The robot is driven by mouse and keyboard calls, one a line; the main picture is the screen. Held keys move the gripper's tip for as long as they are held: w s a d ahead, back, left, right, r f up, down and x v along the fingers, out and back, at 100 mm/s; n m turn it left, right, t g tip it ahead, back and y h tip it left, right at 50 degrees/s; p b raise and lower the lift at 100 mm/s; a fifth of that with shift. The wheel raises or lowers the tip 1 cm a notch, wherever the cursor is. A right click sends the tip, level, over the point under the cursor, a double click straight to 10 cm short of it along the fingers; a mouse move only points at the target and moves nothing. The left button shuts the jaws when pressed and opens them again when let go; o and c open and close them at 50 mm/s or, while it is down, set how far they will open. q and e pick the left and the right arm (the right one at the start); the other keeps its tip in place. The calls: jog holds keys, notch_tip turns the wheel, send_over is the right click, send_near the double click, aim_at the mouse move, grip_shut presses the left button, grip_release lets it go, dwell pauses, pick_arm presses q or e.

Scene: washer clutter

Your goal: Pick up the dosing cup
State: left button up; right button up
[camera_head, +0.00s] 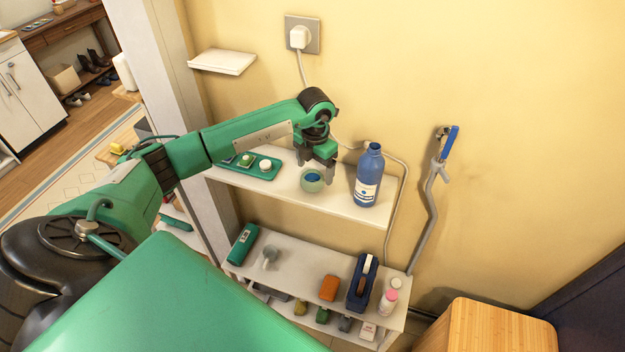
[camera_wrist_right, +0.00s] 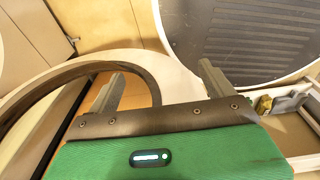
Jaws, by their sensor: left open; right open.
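A small round pale green cup with a blue inside (camera_head: 312,182), which looks like the dosing cup, stands on the upper white shelf. My left gripper (camera_head: 317,162) is directly above it, pointing down with its fingers apart. The fingertips are close to the cup's rim; I cannot tell whether they touch it. My right gripper (camera_wrist_right: 160,85) shows in the right wrist view, with its two fingers wide apart and nothing between them. The cup does not show in that view.
A blue bottle (camera_head: 368,176) stands right of the cup. A green tray (camera_head: 263,173) with small items lies to its left. The lower white shelf (camera_head: 298,262) holds several objects. A grey hose (camera_head: 431,215) hangs at the right. A dark ribbed panel (camera_wrist_right: 240,35) lies beyond my right gripper.

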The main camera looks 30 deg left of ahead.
aim_at(312, 179)
pick_arm(q)
jog(key=f+p, duration=0.1)
jog(key=f, duration=0.1)
jog(key=f+p, duration=0.1)
jog(key=shift+s+a+f+p, duration=0.2)
jog(key=shift+s+f+p, duration=0.1)
jog(key=shift+s, duration=0.05)
jog(key=shift+f, duration=0.45)
jog(key=c, duration=1.1)
